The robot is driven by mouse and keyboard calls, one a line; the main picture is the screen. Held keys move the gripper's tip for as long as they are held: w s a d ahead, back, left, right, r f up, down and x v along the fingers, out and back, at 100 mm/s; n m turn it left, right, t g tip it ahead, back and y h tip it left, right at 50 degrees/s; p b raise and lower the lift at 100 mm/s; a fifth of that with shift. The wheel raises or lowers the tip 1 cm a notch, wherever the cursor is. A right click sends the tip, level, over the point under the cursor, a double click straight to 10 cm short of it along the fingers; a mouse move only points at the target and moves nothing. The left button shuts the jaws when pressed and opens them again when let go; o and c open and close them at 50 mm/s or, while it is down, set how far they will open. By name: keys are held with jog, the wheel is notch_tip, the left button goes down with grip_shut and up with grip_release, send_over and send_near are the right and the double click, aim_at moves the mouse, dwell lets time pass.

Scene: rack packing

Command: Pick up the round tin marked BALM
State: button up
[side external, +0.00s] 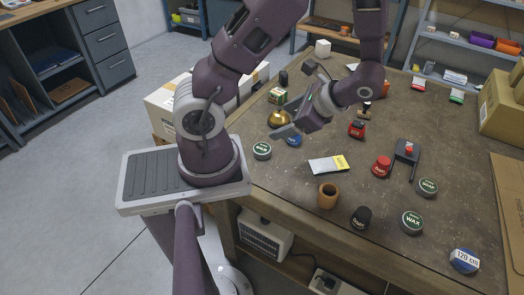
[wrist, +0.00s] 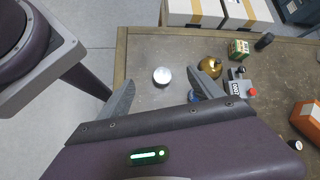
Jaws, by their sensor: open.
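Three round tins with dark green labels lie on the bench in the side view. One (side external: 262,150) is near my base, one (side external: 428,187) is at the right, and one (side external: 412,222), reading WAX, is at the front right. The small lettering on the other two is hard to read, so I cannot tell which is marked BALM. My gripper (side external: 290,118) is open and empty above the bench, near the tin by my base. In the wrist view that tin (wrist: 162,76) shows a pale, glaring lid, beyond and between the spread fingers (wrist: 170,80).
A blue round object (side external: 294,140) and a brass rounded item (side external: 279,118) are close to my gripper. A white and yellow packet (side external: 328,165), a wooden cup (side external: 327,196) and a black-capped item (side external: 361,218) stand toward the front. Bench between them is clear.

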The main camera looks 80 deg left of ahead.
aim_at(262, 148)
jog(key=s+a+f+m+y, duration=0.1)
jog(key=a+f, duration=0.1)
jog(key=f, duration=0.1)
jog(key=a+f+m+g+y, duration=0.1)
jog(key=a+f+m, duration=0.1)
jog(key=f, duration=0.1)
jog(key=s+a+f+m+g+y, duration=0.1)
jog(key=a+f, duration=0.1)
jog(key=f, duration=0.1)
jog(key=shift+s+m+y, duration=0.3)
jog(key=shift+m, duration=0.1)
notch_tip(262, 148, down, 7)
jog(key=shift+s+f, duration=0.1)
jog(key=x, duration=0.2)
jog(key=shift+s+a, duration=0.2)
jog(key=shift+a, duration=0.15)
jog(key=c, duration=1.5)
